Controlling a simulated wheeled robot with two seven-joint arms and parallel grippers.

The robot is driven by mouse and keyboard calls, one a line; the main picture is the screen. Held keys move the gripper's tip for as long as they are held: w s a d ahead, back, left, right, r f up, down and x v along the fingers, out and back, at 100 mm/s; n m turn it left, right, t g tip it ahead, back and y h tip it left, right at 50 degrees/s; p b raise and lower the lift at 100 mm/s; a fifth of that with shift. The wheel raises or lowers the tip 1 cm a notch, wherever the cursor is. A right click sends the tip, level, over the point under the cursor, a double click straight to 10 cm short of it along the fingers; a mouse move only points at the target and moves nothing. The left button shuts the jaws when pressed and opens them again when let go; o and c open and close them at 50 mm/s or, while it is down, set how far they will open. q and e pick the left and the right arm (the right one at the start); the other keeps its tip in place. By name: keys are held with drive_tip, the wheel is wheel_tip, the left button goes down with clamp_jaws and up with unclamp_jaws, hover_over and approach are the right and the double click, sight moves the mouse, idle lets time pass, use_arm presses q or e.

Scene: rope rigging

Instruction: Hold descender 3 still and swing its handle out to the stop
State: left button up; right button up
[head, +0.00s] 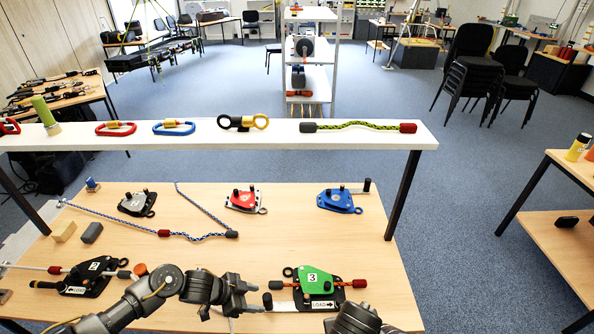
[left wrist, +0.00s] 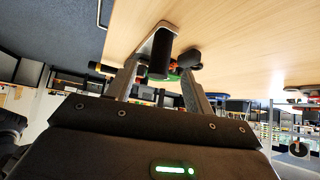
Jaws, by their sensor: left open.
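Descender 3 (head: 318,281) is green with a white label and lies on the wooden table's front part, on a dark base plate with a LOAD arrow. A rope with red and black ends runs through it. Its handle has a black knob (head: 267,300) on its left side. My left gripper (head: 257,296) is open, close beside the knob. In the left wrist view the black handle knob (left wrist: 159,56) shows between the spread fingers (left wrist: 158,88); contact cannot be told. The right gripper is not in view; a dark arm part of mine shows at the bottom edge.
Another descender (head: 88,276) lies at front left. Grey (head: 137,204), red (head: 245,200) and blue (head: 340,201) descenders lie farther back. A blue rope (head: 200,235) crosses the middle. A white shelf (head: 270,135) with carabiners spans behind. The table right of descender 3 is clear.

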use_arm(q)
drive_tip(key=shift+p+v, duration=1.8)
drive_tip(key=shift+v, duration=0.6)
